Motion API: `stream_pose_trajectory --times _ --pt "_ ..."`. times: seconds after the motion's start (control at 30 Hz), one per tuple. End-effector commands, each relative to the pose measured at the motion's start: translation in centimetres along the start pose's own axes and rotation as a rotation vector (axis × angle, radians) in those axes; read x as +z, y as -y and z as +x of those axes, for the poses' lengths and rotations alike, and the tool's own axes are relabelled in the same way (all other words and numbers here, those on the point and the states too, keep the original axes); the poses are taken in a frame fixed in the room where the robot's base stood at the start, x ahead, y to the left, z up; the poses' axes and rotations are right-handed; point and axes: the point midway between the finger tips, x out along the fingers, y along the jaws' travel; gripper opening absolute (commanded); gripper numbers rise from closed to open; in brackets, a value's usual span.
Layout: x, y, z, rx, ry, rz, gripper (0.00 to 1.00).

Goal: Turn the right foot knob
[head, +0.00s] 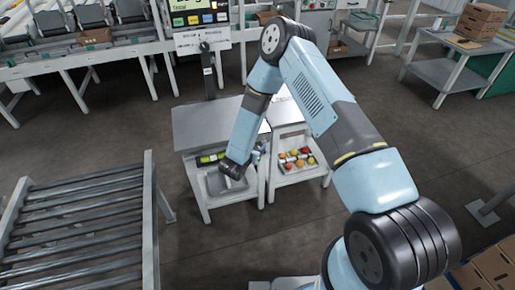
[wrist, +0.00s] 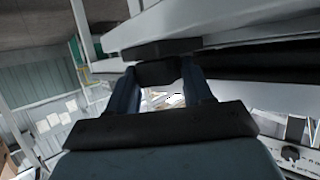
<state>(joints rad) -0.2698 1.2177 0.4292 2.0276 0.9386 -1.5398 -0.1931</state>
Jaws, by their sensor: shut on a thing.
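A scale with a flat grey platform (head: 215,122) stands on a white bench, with a dark post (head: 208,75) behind it. My gripper (wrist: 158,78) is under the platform's edge in the wrist view. Its two fingers are shut on a black foot knob (wrist: 157,72), which sits between the fingertips below a pale plate edge (wrist: 225,28). In the head view my wrist and gripper are low at the bench's front right. The fingertips and the knob are hidden or too small there.
A grey tray (head: 213,185) lies below the platform. A roller conveyor (head: 80,225) stands at the left. Open floor (head: 430,130) lies to the right.

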Motion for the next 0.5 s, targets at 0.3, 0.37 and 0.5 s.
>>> stream_pose_trajectory --times 0.3,0.37,0.5 --pt "-0.19 0.17 0.06 0.003 -0.004 0.005 0.2" --pt "-0.19 0.18 0.06 0.002 -0.004 0.005 0.2" --pt "-0.17 0.16 0.05 0.002 -0.003 0.004 0.61"
